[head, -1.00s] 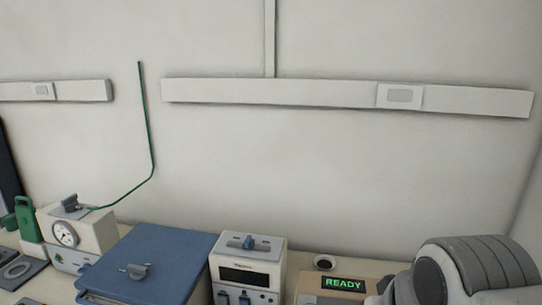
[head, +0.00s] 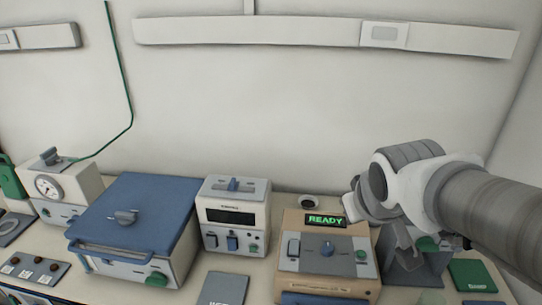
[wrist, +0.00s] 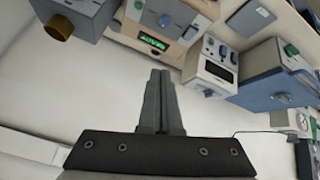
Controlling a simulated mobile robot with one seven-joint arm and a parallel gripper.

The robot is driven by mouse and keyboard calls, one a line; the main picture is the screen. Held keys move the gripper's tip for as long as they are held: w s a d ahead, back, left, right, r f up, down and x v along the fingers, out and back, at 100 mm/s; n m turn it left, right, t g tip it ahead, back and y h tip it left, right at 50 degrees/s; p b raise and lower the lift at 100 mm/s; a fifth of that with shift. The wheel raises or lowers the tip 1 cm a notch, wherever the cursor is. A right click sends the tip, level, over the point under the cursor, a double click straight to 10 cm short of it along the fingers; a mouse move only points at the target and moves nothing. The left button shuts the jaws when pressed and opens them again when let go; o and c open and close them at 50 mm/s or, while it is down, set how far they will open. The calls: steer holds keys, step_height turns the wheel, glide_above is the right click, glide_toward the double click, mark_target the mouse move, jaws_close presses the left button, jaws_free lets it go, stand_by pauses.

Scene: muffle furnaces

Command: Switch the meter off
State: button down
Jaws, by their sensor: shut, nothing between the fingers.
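No label that I can read says meter. A white box (head: 238,194) with a dark, blank display stands mid-bench. My gripper (wrist: 160,75) is shut and empty. In the head view it is partly hidden, right of the READY display.
A blue-lidded furnace (head: 150,205) stands left of the white box, with a gauge box (head: 72,190) beyond it. A grey unit (head: 425,270) is partly behind my arm.

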steer(key=w+d+f+n+t, duration=0.1)
steer(key=w+d+f+n, duration=0.15)
steer(key=w, duration=0.55)
steer(key=n+t+y, duration=0.1)
steer(key=n+y, duration=0.4)
steer(key=n, duration=0.6)
glide_above(298, 245)
steer(key=s, duration=0.1)
step_height(298, 245, down, 16)
steer(key=r, duration=0.1)
steer(key=shift+s+a+f+y+b, duration=0.15)
steer(key=shift+a+f+y+b, duration=0.05)
steer(key=shift+f+y+b, duration=0.25)
steer(key=shift+f, duration=0.15)
steer(key=f+b, duration=0.4)
steer(key=f, duration=0.1)
steer(key=w+f+b, duration=0.1)
steer(key=f+b, duration=0.2)
steer(key=shift+w+d+f, duration=0.1)
steer(key=shift+d+f, duration=0.05)
steer(key=shift+f, duration=0.1)
steer(key=shift+f, duration=0.1)
steer(key=shift+f+b, duration=0.3)
steer(key=shift+b, duration=0.15)
